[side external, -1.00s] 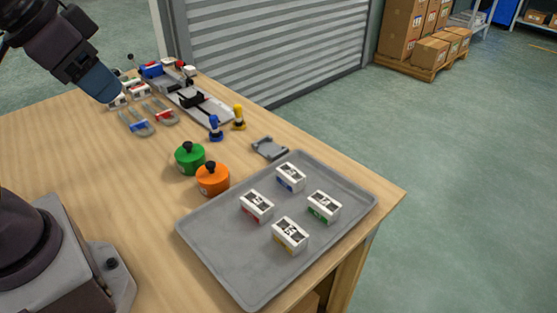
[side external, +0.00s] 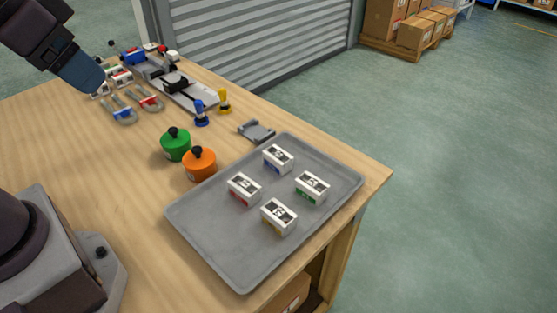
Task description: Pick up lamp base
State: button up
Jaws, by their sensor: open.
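No part is plainly marked as a lamp base. The likeliest are two round pots with black knobs on the bare wood: a green pot (side external: 175,147) and, just in front and to its right, an orange pot (side external: 199,166). My gripper (side external: 97,86) is at the upper left, at the end of my dark arm with a blue end piece. It is open, beyond and to the left of both pots and apart from them. Its fingers are too small to make out, near the white blocks (side external: 121,77) at the back.
A grey tray (side external: 205,245) with several white labelled blocks fills the right front of the wooden table (side external: 90,170). Behind the pots are a blue peg (side external: 200,115), a yellow peg (side external: 223,102), a grey plate (side external: 256,131), U-shaped pieces (side external: 122,112) and a long grey fixture (side external: 190,93).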

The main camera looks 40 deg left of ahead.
jog(key=m+g, duration=0.6)
jog(key=m, duration=1.2)
send_over(278, 154)
notch_tip(278, 154, down, 22)
jog(key=shift+m, duration=0.3)
jog(key=f, duration=0.6)
jog(key=shift+s+d+f, duration=0.1)
jog(key=shift+s+f, duration=0.1)
jog(key=shift+w+f, duration=0.2)
jog(key=shift+f, duration=2.75)
jog(key=c, duration=1)
